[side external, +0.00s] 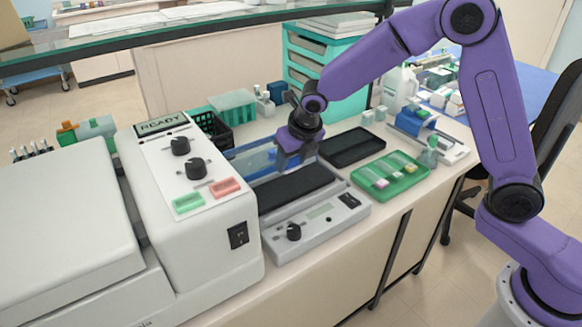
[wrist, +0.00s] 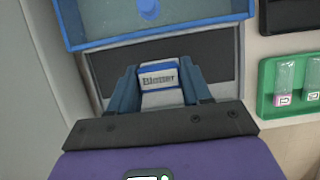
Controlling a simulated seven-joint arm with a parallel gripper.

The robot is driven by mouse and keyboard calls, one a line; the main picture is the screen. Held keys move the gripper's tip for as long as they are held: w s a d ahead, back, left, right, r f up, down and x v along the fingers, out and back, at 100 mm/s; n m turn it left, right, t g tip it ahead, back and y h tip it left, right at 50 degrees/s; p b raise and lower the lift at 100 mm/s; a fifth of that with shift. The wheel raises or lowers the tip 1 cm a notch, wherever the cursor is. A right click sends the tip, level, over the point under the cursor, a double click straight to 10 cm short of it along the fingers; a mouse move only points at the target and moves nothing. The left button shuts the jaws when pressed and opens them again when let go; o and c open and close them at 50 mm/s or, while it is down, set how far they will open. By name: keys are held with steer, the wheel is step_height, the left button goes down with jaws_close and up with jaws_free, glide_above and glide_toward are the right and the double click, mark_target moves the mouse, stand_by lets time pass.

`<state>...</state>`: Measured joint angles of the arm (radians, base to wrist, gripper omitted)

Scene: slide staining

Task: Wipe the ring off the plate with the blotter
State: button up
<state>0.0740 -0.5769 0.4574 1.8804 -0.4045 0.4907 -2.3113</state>
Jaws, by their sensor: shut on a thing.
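My gripper (wrist: 160,86) is shut on the blotter (wrist: 160,75), a small white block with blue edges and dark lettering, held between both fingers in the wrist view. It is over the dark plate (wrist: 219,55) of the grey slide warmer. In the side view my gripper (side external: 290,160) is at the back edge of the black plate (side external: 296,187); the blotter is hidden or too small to make out there. I cannot tell whether the blotter touches the plate. No ring can be made out on the visible part of the plate.
A blue-framed tray (side external: 245,158) lies right behind the plate. A white machine marked READY (side external: 190,185) stands close on the left. A green slide tray (side external: 391,176) and a black tray (side external: 352,147) are on the right. The warmer's knob (side external: 293,232) faces front.

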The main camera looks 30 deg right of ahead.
steer(key=shift+r, duration=1.55)
